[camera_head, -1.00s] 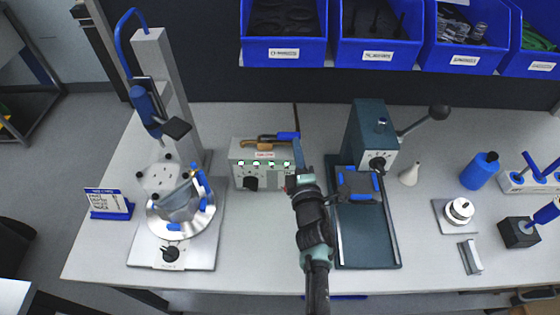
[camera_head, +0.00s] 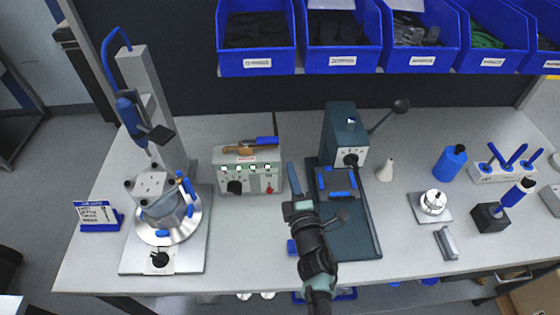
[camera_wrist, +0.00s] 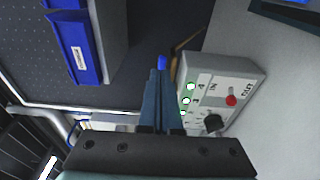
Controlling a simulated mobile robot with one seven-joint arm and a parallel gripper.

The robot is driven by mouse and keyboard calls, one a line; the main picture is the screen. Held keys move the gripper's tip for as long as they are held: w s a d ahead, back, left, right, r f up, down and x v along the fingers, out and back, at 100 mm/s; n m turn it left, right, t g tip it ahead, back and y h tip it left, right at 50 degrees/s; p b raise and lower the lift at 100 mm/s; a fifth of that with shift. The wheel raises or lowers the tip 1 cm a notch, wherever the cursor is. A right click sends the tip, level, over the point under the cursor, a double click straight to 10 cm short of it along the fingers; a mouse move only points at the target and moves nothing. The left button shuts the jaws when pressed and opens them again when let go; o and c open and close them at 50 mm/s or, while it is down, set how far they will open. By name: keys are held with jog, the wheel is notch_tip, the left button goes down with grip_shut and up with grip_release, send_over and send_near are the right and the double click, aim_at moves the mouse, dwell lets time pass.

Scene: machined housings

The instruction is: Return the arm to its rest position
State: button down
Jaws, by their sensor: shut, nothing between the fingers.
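My gripper (camera_head: 291,172) reaches over the workbench from the front edge, fingers pointing to the back. It is between the grey control box on its left and the green press on its right. In the wrist view my gripper's fingers (camera_wrist: 160,78) are together and hold nothing. My arm runs down from it to the bottom of the head view.
The control box (camera_head: 248,178) has a screwdriver (camera_head: 250,146) on top. The green press (camera_head: 345,140) stands to the right. A housing (camera_head: 160,198) sits on a round fixture at left. Blue bins (camera_head: 343,62) hang above the back.

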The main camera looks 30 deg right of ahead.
jog(key=s+d, duration=0.2)
jog(key=s, duration=0.2)
jog(key=w+a+r+m+t+h, duration=0.1)
jog(key=w+a+r+m+t, duration=0.15)
jog(key=r, duration=0.85)
jog(key=w+a+r+m+t+h, duration=0.15)
jog(key=r+m, duration=0.25)
jog(key=r, duration=0.8)
jog(key=w+a+r+m+t+h, duration=0.1)
jog(key=w+r+m+h, duration=0.15)
jog(key=r, duration=0.85)
jog(key=s+a+r+m+t+y, duration=0.1)
jog(key=s+a+r+m+y, duration=0.1)
jog(key=s+a+r, duration=0.3)
jog(key=s+a+r+m+t+y, duration=0.2)
jog(key=s+a+r+y, duration=0.2)
jog(key=a+r, duration=0.4)
jog(key=s+a+r+m+t+y, duration=0.1)
jog(key=s+a+r+y, duration=0.3)
jog(key=r, duration=0.8)
jog(key=s+a+t, duration=0.1)
jog(key=s+a, duration=0.1)
jog(key=a, duration=0.1)
jog(key=shift+s+a+m+b, duration=0.25)
jog(key=shift+a+m+b, duration=0.1)
jog(key=shift+m, duration=0.05)
jog(key=shift+f, duration=0.1)
